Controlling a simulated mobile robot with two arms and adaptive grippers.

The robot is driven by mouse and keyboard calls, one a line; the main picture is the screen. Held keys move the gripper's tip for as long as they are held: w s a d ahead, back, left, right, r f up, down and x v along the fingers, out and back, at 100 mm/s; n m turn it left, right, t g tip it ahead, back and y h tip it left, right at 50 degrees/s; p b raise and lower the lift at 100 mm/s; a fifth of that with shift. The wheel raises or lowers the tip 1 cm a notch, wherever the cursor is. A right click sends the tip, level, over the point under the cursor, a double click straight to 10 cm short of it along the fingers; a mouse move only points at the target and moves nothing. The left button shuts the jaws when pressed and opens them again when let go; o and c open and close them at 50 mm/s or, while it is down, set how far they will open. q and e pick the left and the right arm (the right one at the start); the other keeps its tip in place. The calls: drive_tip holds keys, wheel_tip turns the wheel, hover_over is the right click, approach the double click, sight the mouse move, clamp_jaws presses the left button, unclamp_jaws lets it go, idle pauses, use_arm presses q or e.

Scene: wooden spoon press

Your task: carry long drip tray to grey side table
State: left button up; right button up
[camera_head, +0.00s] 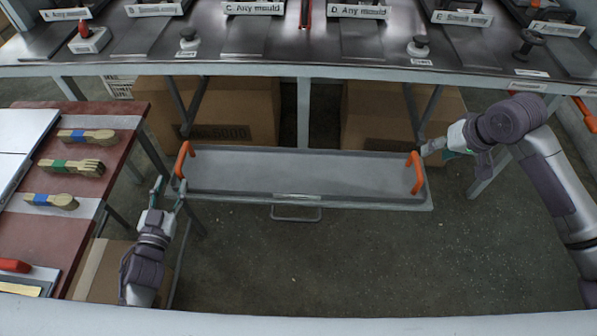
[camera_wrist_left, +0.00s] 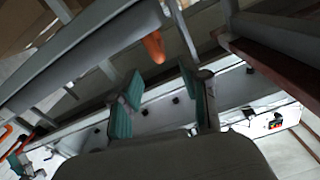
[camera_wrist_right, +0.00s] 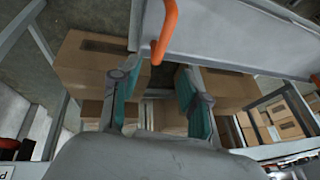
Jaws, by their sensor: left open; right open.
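The long drip tray (camera_head: 300,175) is a shallow grey metal tray with an orange handle at each end. It is level in front of the press bench. My left gripper (camera_head: 168,188) is open beside the left orange handle (camera_head: 183,160); in the left wrist view an orange handle (camera_wrist_left: 154,47) shows just ahead of the open fingers (camera_wrist_left: 155,98). My right gripper (camera_head: 432,150) is close to the right orange handle (camera_head: 415,172); in the right wrist view that handle (camera_wrist_right: 165,32) is ahead of the open fingers (camera_wrist_right: 157,98). Neither gripper holds anything. I cannot make out a grey side table for certain.
The press bench (camera_head: 300,72) with labelled mould stations runs across the back. Cardboard boxes (camera_head: 215,105) stand under it. A red-brown table (camera_head: 115,165) with bundles of wooden spoons (camera_head: 72,167) is at the left. The floor (camera_head: 330,260) in front of the tray is clear.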

sight(182, 153)
use_arm(q)
drive_tip(key=w, duration=1)
drive_tip(key=shift+d, duration=0.15)
use_arm(e)
drive_tip(key=x, duration=1)
use_arm(q)
drive_tip(key=shift+s, duration=0.1)
use_arm(e)
drive_tip(key=shift+r, duration=0.1)
use_arm(q)
clamp_jaws()
use_arm(e)
clamp_jaws()
use_arm(q)
drive_tip(key=shift+r, duration=0.25)
use_arm(e)
drive_tip(key=shift+r, duration=0.2)
